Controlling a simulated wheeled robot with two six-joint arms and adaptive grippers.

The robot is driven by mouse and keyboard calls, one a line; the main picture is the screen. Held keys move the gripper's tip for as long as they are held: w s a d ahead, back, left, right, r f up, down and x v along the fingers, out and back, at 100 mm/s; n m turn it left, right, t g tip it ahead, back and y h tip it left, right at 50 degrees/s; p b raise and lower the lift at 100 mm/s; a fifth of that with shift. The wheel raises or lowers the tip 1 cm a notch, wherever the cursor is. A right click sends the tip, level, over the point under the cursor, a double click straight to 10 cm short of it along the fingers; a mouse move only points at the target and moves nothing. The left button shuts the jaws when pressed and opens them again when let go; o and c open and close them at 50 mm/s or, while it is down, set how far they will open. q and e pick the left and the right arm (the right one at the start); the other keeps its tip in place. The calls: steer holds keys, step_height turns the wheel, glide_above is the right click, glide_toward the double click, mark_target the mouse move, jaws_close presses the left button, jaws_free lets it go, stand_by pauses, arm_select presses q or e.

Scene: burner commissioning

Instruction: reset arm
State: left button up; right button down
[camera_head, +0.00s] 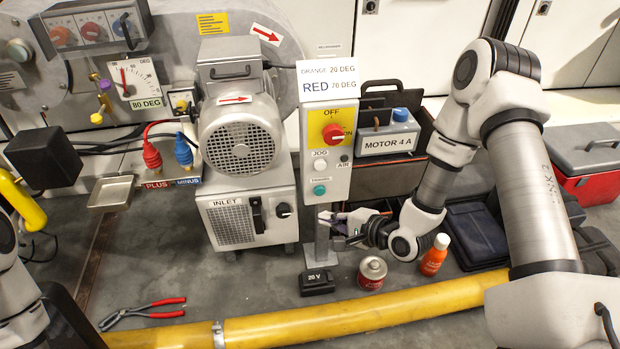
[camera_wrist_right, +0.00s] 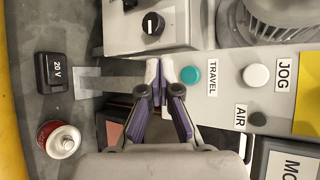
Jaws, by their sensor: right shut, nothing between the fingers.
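My right arm comes in from the right, and its gripper (camera_head: 326,220) is at the lower part of the control post (camera_head: 334,185), just under its button box. In the right wrist view the two fingertips of the right gripper (camera_wrist_right: 160,70) are together with nothing between them. They appear close to the teal TRAVEL button (camera_wrist_right: 190,75); I cannot tell whether they touch the post. The white JOG button (camera_wrist_right: 256,75) and dark AIR button (camera_wrist_right: 258,119) are farther right there. A white link of my left arm shows at the lower left edge; its gripper is out of view.
A black 20 V battery (camera_head: 317,283), a red-and-white can (camera_head: 372,273) and an orange bottle (camera_head: 434,256) stand below the right gripper. A yellow pipe (camera_head: 330,322) crosses the front. Red-handled pliers (camera_head: 143,312) lie on open floor at left. The blower (camera_head: 240,140) stands left of the post.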

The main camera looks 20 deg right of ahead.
steer(key=s+a+f+n+g+h+p, duration=0.1)
steer(key=s+a+f+n+g+p, duration=0.4)
steer(key=s+f, duration=0.6)
steer(key=s+d+f+n+g+h+b, duration=0.1)
steer(key=s+d+n+g+h, duration=0.3)
steer(key=s+n+g, duration=0.8)
step_height(320, 180, up, 38)
steer(key=s+t+p, duration=0.2)
steer(key=t+p, duration=0.3)
steer(key=p, duration=3.2)
steer(key=shift+s+f+m+p, duration=0.2)
steer(key=shift+s+m+p, duration=0.1)
steer(key=shift+s+m, duration=0.1)
